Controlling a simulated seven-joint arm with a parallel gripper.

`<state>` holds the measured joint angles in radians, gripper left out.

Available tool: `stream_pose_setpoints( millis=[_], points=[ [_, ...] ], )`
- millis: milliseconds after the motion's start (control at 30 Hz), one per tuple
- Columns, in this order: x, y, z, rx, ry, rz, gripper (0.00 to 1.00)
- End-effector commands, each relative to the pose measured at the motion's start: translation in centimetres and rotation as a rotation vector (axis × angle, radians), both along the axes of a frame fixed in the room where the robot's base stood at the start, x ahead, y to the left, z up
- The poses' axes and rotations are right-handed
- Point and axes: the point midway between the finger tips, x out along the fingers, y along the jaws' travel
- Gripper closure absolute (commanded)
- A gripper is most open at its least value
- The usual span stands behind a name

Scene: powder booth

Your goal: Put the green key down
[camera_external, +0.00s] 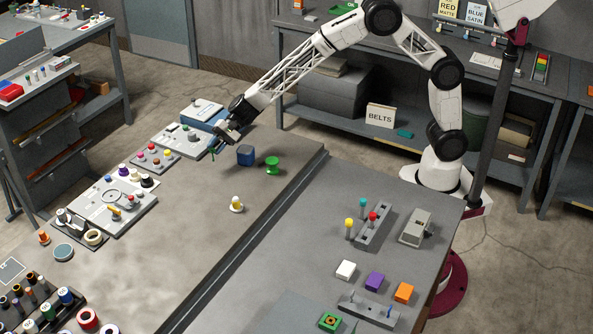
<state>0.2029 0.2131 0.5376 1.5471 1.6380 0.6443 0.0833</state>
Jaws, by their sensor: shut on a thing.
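My gripper (220,138) is at the far end of the bench, reaching in from the upper right and pointing down-left. It is shut on a small, thin green thing, which I take to be the green key (213,151). The key shows just below the fingertips and is very small in this view. I cannot tell whether it touches the bench (190,230) or the panel beside it. The fingers hide part of it.
A blue block (245,155) and a green spool-shaped piece (272,165) stand right of my gripper. A white and yellow peg (236,204) stands nearer. Panels with knobs (155,155) line the left edge, with a blue box (205,118) behind. The bench middle is clear.

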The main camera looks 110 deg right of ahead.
Motion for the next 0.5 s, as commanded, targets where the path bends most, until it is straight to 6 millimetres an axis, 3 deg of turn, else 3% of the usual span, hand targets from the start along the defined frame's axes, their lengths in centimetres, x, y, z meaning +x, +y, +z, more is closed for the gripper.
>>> stream_pose_setpoints(
  millis=[233, 500],
  points=[
    [0.0, 0.0, -0.5, 0.001, 0.002, -0.001, 0.94],
    [0.0, 0.0, -3.2, 0.001, 0.001, 0.000, 0.94]
  ],
)
